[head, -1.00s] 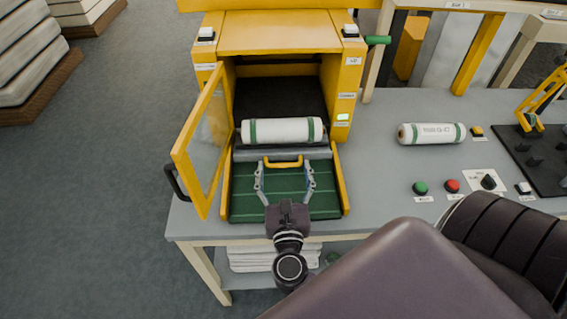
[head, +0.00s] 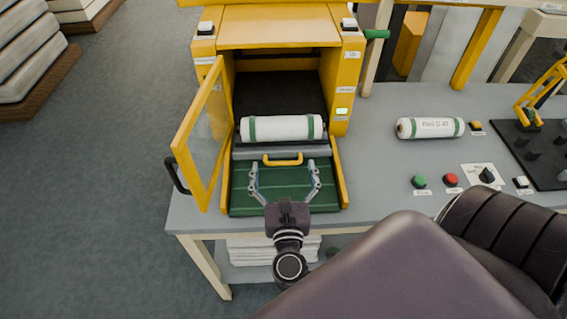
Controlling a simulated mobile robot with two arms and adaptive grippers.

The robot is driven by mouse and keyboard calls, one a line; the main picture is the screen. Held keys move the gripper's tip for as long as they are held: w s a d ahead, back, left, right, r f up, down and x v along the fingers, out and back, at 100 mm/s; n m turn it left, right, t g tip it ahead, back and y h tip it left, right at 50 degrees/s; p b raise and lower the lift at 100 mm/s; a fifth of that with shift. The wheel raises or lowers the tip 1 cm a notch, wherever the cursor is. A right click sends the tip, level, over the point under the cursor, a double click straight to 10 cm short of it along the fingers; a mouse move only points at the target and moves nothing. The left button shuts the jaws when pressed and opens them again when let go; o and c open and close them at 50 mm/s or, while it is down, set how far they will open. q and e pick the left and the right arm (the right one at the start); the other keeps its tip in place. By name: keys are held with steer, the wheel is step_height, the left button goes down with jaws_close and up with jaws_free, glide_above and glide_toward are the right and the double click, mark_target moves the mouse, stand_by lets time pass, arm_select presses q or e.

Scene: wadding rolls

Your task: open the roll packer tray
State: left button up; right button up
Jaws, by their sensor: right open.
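The yellow roll packer (head: 277,32) stands on the grey table with its window door (head: 199,135) swung open to the left. Its green tray (head: 265,203) lies at the front between yellow side rails. A yellow handle (head: 283,162) is at the tray's back edge. A white roll with green bands (head: 280,128) lies behind the handle. My right gripper (head: 283,172) is over the tray, its fingers spread and empty. Its fingertips are just in front of the handle, apart from it as far as I can tell. My left gripper is out of view.
A second white roll (head: 430,128) lies on the table at right. Green (head: 419,182) and red (head: 451,180) buttons and a black knob (head: 487,175) sit nearer the front. A black pegged board (head: 535,155) is at far right. The open door flanks the tray's left.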

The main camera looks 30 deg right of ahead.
steer(key=shift+s, duration=0.1)
steer(key=v, duration=1.2)
